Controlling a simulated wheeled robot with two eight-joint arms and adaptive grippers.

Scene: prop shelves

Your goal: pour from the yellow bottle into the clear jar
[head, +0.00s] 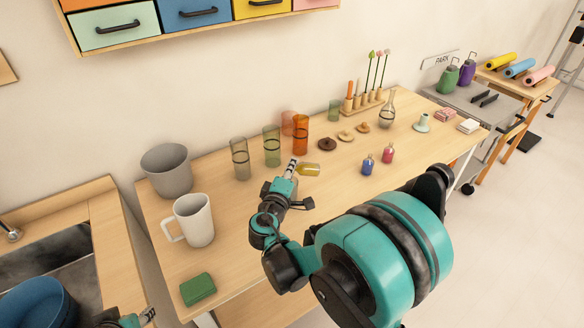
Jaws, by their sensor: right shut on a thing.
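The yellow bottle (310,170) lies sideways in the head view, its body sticking out to the right of my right gripper (292,169). That gripper is shut on the bottle near its left end, and its fingers partly hide that end. The clear jar (240,159), greyish with a dark band, stands upright to the left of the gripper and apart from the bottle. My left gripper (148,316) shows only at the bottom left edge, too small to tell open from shut.
Green (272,147) and orange (300,136) jars stand just behind the bottle. A white mug (194,220), grey bin (167,171) and green sponge (198,289) are at left. A flask (387,111) stands farther back.

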